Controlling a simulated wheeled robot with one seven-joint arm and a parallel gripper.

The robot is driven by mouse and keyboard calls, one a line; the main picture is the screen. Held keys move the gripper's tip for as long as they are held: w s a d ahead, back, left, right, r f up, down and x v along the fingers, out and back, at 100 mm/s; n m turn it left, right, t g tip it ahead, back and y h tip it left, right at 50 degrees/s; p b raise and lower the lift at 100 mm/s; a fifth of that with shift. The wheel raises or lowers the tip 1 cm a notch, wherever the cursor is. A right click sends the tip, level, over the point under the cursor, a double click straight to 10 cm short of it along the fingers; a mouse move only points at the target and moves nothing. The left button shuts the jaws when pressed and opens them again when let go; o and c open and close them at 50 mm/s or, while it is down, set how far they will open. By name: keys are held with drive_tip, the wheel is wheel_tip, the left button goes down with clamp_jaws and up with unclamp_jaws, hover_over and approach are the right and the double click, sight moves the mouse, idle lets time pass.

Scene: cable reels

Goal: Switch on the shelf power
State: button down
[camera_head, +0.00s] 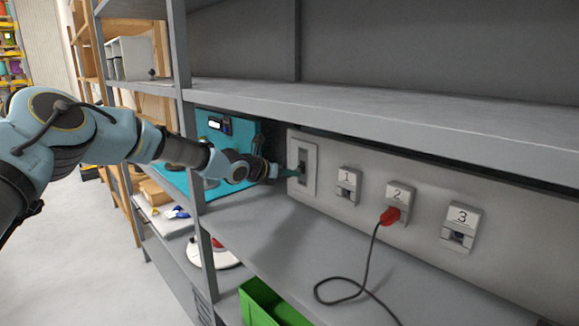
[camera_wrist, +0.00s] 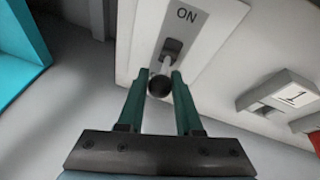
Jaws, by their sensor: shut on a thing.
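The power switch is a pale plate (camera_head: 310,150) on the grey panel at the back of the shelf bay, left of the numbered sockets. In the wrist view the plate (camera_wrist: 205,25) carries the word ON at its top edge. A switch lever with a dark round knob (camera_wrist: 159,87) sticks out of the slot below that word. My gripper (camera_wrist: 162,76) has its two green fingers on either side of the lever, shut on it near the knob. In the head view my gripper (camera_head: 294,172) reaches the plate from the left; the knob is hidden there.
Sockets 1 (camera_head: 348,185), 2 (camera_head: 399,201) and 3 (camera_head: 461,227) are right of the switch. A red plug (camera_head: 390,215) sits in socket 2, its black cable (camera_head: 368,262) loose on the shelf. A shelf board (camera_head: 400,110) runs above. A turquoise case (camera_head: 233,130) stands behind my wrist.

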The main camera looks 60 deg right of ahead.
drive_tip(key=shift+r+y+p, duration=0.45)
drive_tip(key=shift+y+p, duration=0.05)
drive_tip(key=shift+p, duration=0.35)
drive_tip(key=shift+r+t+y, duration=0.1)
drive_tip(key=shift+t+y, duration=0.2)
drive_tip(key=shift+y, duration=0.3)
drive_tip(key=shift+r+y, duration=0.1)
drive_tip(key=shift+y, duration=0.2)
drive_tip(key=c, duration=0.6)
unclamp_jaws()
drive_tip(key=w+a+r+b, duration=0.1)
drive_tip(key=a+b, duration=0.2)
drive_tip(key=a, duration=0.5)
drive_tip(key=w+a+r+b, duration=0.2)
drive_tip(key=a+b, duration=0.2)
drive_tip(key=a, duration=0.3)
drive_tip(key=shift+a, duration=0.35)
